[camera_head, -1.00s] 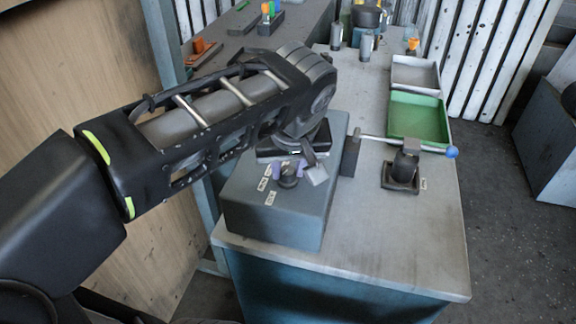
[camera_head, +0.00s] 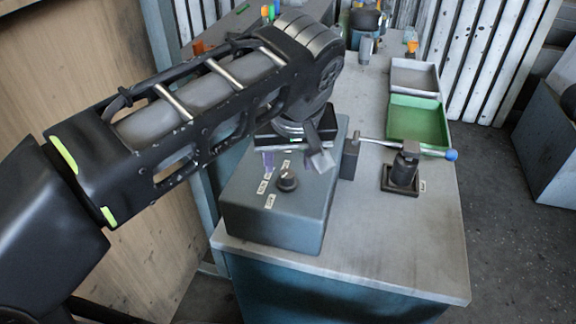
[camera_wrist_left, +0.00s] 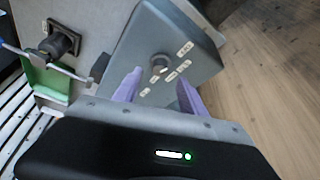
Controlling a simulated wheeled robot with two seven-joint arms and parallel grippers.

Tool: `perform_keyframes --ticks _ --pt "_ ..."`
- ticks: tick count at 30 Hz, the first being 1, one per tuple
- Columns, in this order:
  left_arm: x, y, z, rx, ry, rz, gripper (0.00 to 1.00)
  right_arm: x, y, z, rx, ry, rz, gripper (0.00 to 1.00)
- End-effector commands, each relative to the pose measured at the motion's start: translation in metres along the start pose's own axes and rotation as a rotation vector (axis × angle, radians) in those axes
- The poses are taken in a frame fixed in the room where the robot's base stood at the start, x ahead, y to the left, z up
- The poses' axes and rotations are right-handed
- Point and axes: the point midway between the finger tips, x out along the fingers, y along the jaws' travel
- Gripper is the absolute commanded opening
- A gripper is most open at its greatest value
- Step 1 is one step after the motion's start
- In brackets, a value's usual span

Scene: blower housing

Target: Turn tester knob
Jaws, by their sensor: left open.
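The tester is a grey box (camera_head: 275,215) on the near end of the bench. Its round black knob (camera_head: 288,182) is on the top face, beside small white labels. The knob also shows in the left wrist view (camera_wrist_left: 160,63). My left gripper (camera_head: 287,160) is open and empty, its purple fingers pointing down above the box. In the head view the fingers sit just behind the knob, apart from it. In the wrist view the knob appears beyond and between the fingertips (camera_wrist_left: 157,84). My right gripper is in neither view.
The bench's front right top (camera_head: 400,250) is clear.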

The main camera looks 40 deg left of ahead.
Motion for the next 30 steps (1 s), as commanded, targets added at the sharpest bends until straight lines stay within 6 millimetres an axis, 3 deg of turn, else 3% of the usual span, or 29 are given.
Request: perform_keyframes --ticks 6,24,30 --pt "-0.029 0.0 -0.001 0.0 0.0 0.0 0.49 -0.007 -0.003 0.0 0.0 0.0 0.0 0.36" --pt "-0.031 0.0 0.0 0.0 -0.001 0.0 0.49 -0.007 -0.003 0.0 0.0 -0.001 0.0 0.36" --pt "-0.052 0.0 -0.009 0.0 -0.001 0.0 0.49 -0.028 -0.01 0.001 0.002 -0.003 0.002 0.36"
